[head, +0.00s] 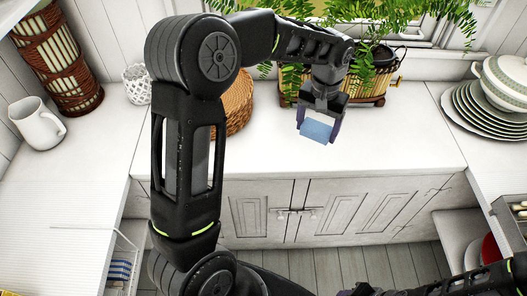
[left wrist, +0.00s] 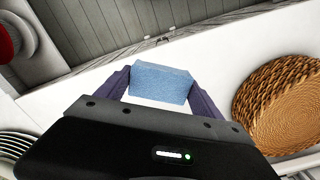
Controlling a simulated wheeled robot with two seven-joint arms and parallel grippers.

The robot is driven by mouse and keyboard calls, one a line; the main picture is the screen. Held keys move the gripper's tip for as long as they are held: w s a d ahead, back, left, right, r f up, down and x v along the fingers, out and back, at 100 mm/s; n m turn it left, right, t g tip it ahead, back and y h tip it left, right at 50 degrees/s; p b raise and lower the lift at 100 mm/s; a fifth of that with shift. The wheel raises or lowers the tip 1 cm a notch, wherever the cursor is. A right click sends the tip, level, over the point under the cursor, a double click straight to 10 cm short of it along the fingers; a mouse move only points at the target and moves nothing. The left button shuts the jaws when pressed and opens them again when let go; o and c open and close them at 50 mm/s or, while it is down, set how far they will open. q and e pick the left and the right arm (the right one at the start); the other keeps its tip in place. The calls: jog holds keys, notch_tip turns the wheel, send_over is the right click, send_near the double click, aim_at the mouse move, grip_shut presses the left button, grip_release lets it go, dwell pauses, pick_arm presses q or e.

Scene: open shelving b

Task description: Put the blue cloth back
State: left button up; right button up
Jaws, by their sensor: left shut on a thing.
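The blue cloth (head: 316,130) is held between the fingers of my left gripper (head: 318,118), over the white counter (head: 270,155) in the head view. In the left wrist view, the cloth (left wrist: 160,82) looks like a light blue folded block, with one finger of the gripper (left wrist: 160,95) on each side of it. The gripper is shut on it. I cannot tell whether the cloth touches the counter. Part of my right arm shows at the lower right of the head view, but its fingertips are not clearly seen.
A round wicker basket (left wrist: 290,110) lies on the counter beside the gripper. A potted fern (head: 380,65) stands behind it. Stacked plates (head: 490,110) with a tureen are at right; a white jug (head: 36,122) is at left. The counter front is clear.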

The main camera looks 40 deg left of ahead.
pick_arm(q)
jog(key=s+a+f+n+b, duration=0.1)
jog(key=s+a+n+b, duration=0.1)
jog(key=a, duration=0.5)
jog(key=s+a+f+n+b, duration=0.1)
jog(key=a+f+n, duration=0.1)
jog(key=a+n, duration=0.2)
jog(key=a, duration=0.3)
jog(key=shift+s+a+f+b, duration=0.15)
jog(key=shift+s+b, duration=0.2)
send_over(264, 150)
jog(key=shift+f+p, duration=0.4)
jog(key=shift+f, duration=2.75)
notch_tip(264, 150, down, 3)
jog(key=shift+r+p, duration=0.1)
jog(key=shift+p, duration=0.2)
jog(key=shift+f, duration=0.5)
jog(key=shift+f, duration=0.1)
